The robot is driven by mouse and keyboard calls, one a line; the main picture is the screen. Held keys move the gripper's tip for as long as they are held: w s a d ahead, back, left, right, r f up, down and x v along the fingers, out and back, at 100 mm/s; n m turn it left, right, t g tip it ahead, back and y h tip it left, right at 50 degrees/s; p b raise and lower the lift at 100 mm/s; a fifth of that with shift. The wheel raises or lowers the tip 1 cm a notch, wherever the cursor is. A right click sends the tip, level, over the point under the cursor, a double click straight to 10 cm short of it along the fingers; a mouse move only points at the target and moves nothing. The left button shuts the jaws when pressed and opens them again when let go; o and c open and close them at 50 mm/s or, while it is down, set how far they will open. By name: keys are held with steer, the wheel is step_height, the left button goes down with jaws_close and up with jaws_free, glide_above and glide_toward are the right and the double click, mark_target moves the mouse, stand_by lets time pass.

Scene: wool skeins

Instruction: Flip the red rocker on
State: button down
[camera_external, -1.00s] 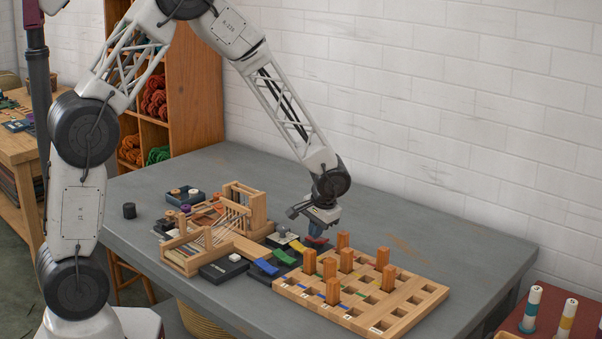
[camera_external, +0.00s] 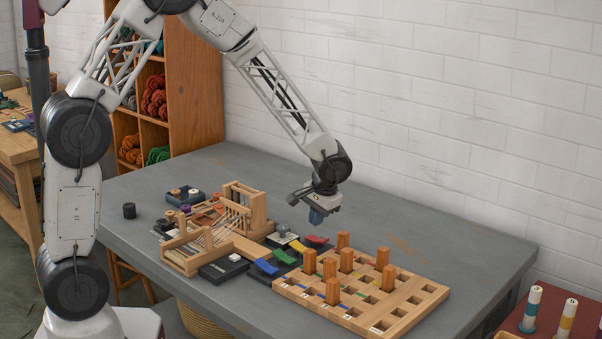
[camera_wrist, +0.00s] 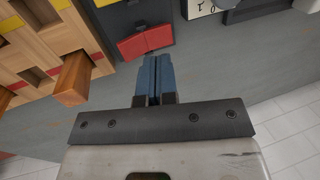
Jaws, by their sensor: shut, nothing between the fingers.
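The red rocker (camera_external: 316,240) sits at the back end of a row of coloured rockers on dark bases, beside the wooden peg board. In the wrist view the red rocker (camera_wrist: 146,42) shows as two red faces meeting at a crease, just past my fingertips. My gripper (camera_external: 316,216) is shut and empty, above the red rocker and apart from it in the outside view. The blue fingers (camera_wrist: 155,62) are pressed together in the wrist view. I cannot tell for sure which end of the rocker is down.
Yellow (camera_external: 297,247), green (camera_external: 284,257) and blue (camera_external: 267,267) rockers stand in the same row. The peg board (camera_external: 410,312) with several upright orange pegs is close in front. A small wooden loom (camera_external: 246,212) stands to the left. The grey table behind is clear.

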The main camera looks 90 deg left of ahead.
mark_target(317, 240)
step_height(317, 240, up, 10)
stand_by(0.5)
steer(key=shift+r, duration=0.1)
steer(key=s+d+r+m+t, duration=0.1)
steer(key=s+d+r, duration=0.25)
steer(key=d, duration=0.35)
steer(key=s+d+r+m+t, duration=0.1)
steer(key=s+d+r+m, duration=0.1)
steer(key=d+r, duration=0.4)
steer(key=s+d+r+m, duration=0.1)
steer(key=s+d+r, duration=0.2)
steer(key=d, duration=0.5)
steer(key=s+d+r+m+t+h, duration=0.2)
steer(key=s+d+m, duration=0.3)
steer(key=s+d, duration=1.1)
steer(key=shift+s+d+r+t, duration=0.3)
steer(key=shift+s+d+r, duration=0.15)
steer(key=shift+s, duration=0.8)
steer(key=shift+w+a, duration=0.1)
steer(key=shift+w, duration=0.05)
